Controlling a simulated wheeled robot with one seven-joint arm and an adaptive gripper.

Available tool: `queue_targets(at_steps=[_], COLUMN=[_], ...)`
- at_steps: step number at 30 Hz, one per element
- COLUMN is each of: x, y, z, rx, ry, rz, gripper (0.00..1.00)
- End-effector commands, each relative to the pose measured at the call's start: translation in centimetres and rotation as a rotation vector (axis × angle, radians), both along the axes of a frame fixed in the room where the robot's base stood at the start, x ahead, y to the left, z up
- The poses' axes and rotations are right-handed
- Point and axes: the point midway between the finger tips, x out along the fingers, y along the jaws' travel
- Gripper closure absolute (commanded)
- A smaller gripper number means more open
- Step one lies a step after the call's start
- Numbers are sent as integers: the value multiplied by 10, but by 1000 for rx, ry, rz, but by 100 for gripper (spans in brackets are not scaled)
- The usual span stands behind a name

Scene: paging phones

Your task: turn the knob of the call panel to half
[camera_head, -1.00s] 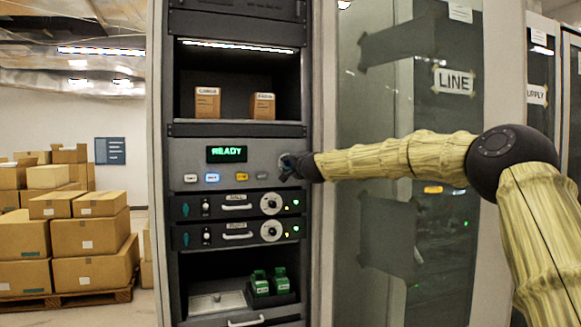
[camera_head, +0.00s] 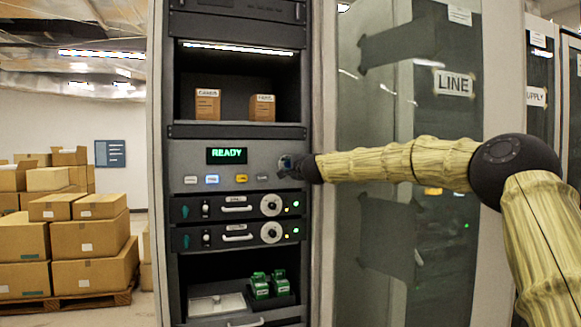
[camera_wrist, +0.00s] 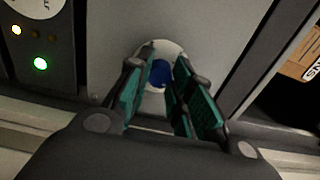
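The call panel (camera_head: 265,155) is a grey rack panel with a green READY display (camera_head: 226,155) and a row of small coloured buttons. Its knob (camera_wrist: 159,73) shows as blue in front of a pale round dial (camera_wrist: 170,48) in the wrist view. My gripper (camera_wrist: 165,60) is open, its teal-padded fingers on either side of the knob. I cannot tell whether the pads touch it. In the head view my gripper (camera_head: 287,163) is at the panel's right end and hides the knob.
Below the panel are two rack units (camera_head: 237,207) with handles, round dials and small lights. A shelf above holds two brown boxes (camera_head: 207,104). Green items (camera_head: 260,286) stand in the lower bay. A glass-fronted cabinet (camera_head: 440,110) stands right, behind my arm.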

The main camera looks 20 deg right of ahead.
Motion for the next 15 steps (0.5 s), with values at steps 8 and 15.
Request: queue_targets(at_steps=[8,15], x=[0,-2], y=[0,0], z=[-1,-1], rx=[-1,0], ry=[1,1], rz=[0,0], gripper=[55,55])
